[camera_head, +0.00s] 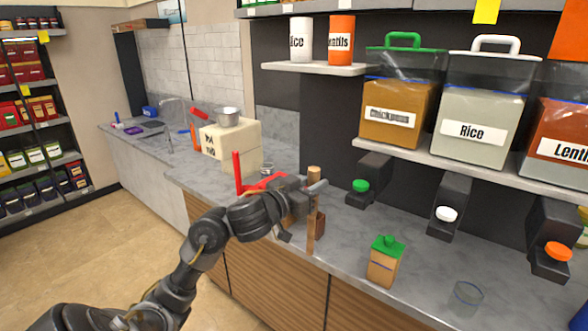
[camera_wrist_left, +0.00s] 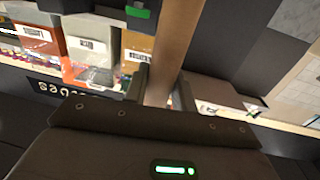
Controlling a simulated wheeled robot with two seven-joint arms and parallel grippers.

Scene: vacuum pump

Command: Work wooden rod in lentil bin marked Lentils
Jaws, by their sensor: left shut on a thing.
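The lentil bin (camera_head: 555,125) is at the right edge of the head view on the shelf. It holds orange-red contents, and its label is cut off after "Lenti". My left gripper (camera_head: 313,188) is shut around the wooden rod (camera_head: 312,225), which stands roughly upright over the grey counter. In the left wrist view the rod (camera_wrist_left: 176,45) runs up from between the fingers (camera_wrist_left: 161,92). An orange-red bin (camera_wrist_left: 32,40), probably the lentil bin, also shows there at far left. The rod is well left of the lentil bin, apart from it. My right gripper is out of view.
The rice bin (camera_head: 480,115) and a brown-filled bin with a green handle (camera_head: 395,105) share the shelf (camera_head: 445,165). Black dispensers with green (camera_head: 361,185), white (camera_head: 446,213) and orange (camera_head: 557,250) knobs hang below. A green-lidded jar (camera_head: 384,265) and a glass (camera_head: 466,298) stand on the counter.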

